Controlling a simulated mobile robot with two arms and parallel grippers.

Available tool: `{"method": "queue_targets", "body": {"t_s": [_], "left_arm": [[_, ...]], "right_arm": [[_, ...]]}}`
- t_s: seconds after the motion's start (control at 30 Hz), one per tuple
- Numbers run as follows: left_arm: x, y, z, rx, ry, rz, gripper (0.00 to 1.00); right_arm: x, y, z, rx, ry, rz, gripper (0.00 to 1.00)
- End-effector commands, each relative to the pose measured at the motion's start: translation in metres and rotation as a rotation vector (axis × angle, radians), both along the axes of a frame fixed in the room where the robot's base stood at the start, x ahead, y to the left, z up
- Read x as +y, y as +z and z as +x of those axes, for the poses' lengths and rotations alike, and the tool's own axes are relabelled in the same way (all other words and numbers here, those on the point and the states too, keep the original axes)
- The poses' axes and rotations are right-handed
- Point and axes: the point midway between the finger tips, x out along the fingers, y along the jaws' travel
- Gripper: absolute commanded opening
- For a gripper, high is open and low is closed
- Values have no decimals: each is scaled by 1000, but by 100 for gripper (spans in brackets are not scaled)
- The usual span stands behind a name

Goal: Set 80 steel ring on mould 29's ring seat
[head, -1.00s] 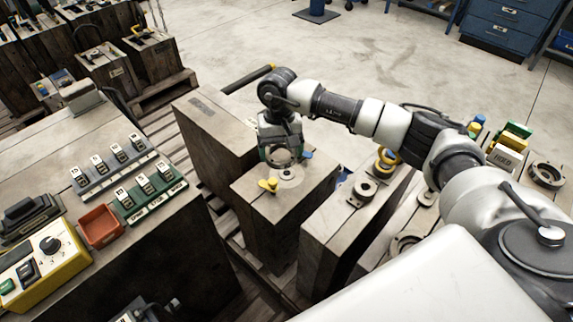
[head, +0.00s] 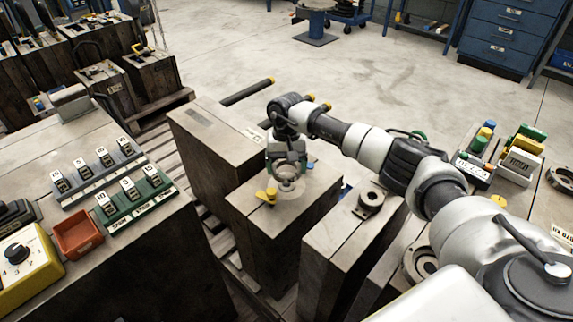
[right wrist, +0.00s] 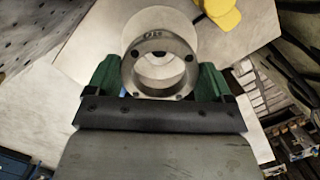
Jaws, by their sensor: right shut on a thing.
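My right gripper (head: 287,166) is shut on a steel ring, over the top of a mould block (head: 268,222). In the right wrist view the ring (right wrist: 185,72) sits between the green fingertips (right wrist: 160,80), with bolt holes and a small marking that is hard to read. A pale round seat (head: 291,189) lies beneath it on the mould top; it also shows behind the ring in the wrist view (right wrist: 195,35). The ring looks off-centre from the seat there; the gap in height cannot be judged. No mould number is readable. My left gripper is not in view.
A yellow fitting (head: 266,195) and a blue one (head: 310,166) stand beside the seat. Another mould (head: 345,225) with a round collar (head: 369,201) stands close right. A bench at left holds numbered switch-like blocks (head: 130,195) and a red tray (head: 78,236).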

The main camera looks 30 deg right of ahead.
Motion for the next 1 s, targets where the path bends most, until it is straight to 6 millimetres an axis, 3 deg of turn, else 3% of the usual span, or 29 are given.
{"method": "queue_targets", "body": {"t_s": [0.27,0.53,1.0], "left_arm": [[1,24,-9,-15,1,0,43],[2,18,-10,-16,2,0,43],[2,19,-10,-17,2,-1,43]], "right_arm": [[1,-15,0,-1,0,2,46],[0,-34,0,0,0,1,46],[0,-37,0,-1,0,0,46]]}}
